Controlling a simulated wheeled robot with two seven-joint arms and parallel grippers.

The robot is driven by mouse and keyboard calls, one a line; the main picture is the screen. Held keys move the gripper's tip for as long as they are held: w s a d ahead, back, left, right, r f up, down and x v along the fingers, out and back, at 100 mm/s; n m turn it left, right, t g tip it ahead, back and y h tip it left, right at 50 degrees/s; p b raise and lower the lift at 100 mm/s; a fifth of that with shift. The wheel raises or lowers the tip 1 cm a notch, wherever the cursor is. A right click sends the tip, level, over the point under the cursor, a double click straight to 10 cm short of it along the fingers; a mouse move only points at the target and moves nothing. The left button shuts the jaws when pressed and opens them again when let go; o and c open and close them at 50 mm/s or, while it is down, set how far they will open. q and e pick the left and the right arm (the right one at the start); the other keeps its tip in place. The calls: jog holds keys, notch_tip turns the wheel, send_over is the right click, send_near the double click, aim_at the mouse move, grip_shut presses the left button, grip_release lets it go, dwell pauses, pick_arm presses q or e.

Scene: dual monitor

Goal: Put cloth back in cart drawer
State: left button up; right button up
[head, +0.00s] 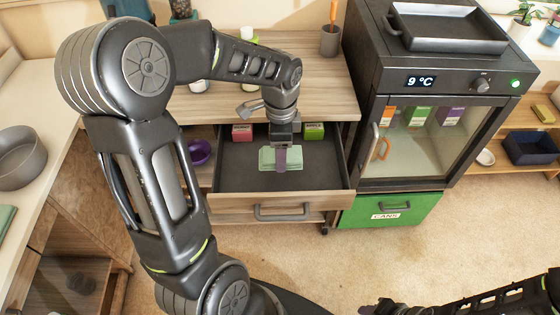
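The pale green folded cloth (266,159) is inside the open cart drawer (232,172), near its middle. My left gripper (281,160) points down into the drawer, right at the cloth, and its finger covers the cloth's centre. The fingers line up in this view, so I cannot tell whether they grip the cloth or whether it rests on the drawer floor. The wooden cart (335,84) stands above and around the drawer. My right gripper (385,308) is low at the bottom edge, away from the cart and partly cut off; its opening is unclear.
A pink box (242,133) and a green box (313,131) stand at the drawer's back. A purple bowl (199,152) sits left of it. A small fridge (440,95) with a green cans bin (393,211) stands close on the right. Carpet in front is clear.

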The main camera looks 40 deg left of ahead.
aim_at(280, 175)
pick_arm(q)
jog(key=shift+f, duration=1.3)
jog(key=shift+f, duration=1.85)
jog(key=shift+f+b, duration=0.15)
jog(key=shift+b, duration=0.15)
jog(key=o, duration=1.2)
notch_tip(280, 175, up, 12)
jog(key=shift+r+p, duration=0.2)
jog(key=shift+p, duration=0.35)
